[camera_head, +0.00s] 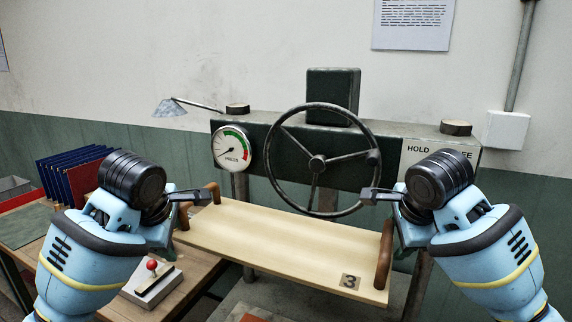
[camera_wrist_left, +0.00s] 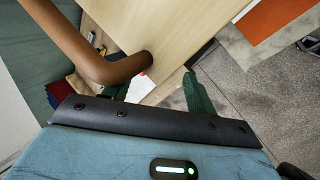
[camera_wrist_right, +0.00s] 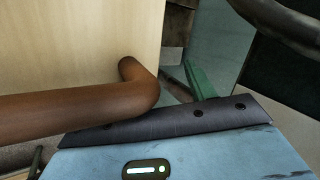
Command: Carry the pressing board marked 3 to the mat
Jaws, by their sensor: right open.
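The pressing board marked 3 (camera_head: 290,245) is a pale wooden plank with a brown handle at each end, in front of the press wheel. What bears it is hidden. My left gripper (camera_head: 186,210) is at the left handle (camera_head: 214,193); in the left wrist view its green fingers stand apart near the handle (camera_wrist_left: 100,68). My right gripper (camera_head: 390,215) is open at the right handle (camera_head: 384,258); in the right wrist view the handle (camera_wrist_right: 80,108) crosses in front and hides one finger. A green mat (camera_head: 22,226) lies on the bench at the left.
The press has a large handwheel (camera_head: 316,163) and a gauge (camera_head: 231,149) behind the board. A box with a red knob (camera_head: 152,266) stands on the bench (camera_head: 195,270). Several blue and red folders (camera_head: 80,175) stand behind the mat, beside a grey-and-red tray (camera_head: 15,190).

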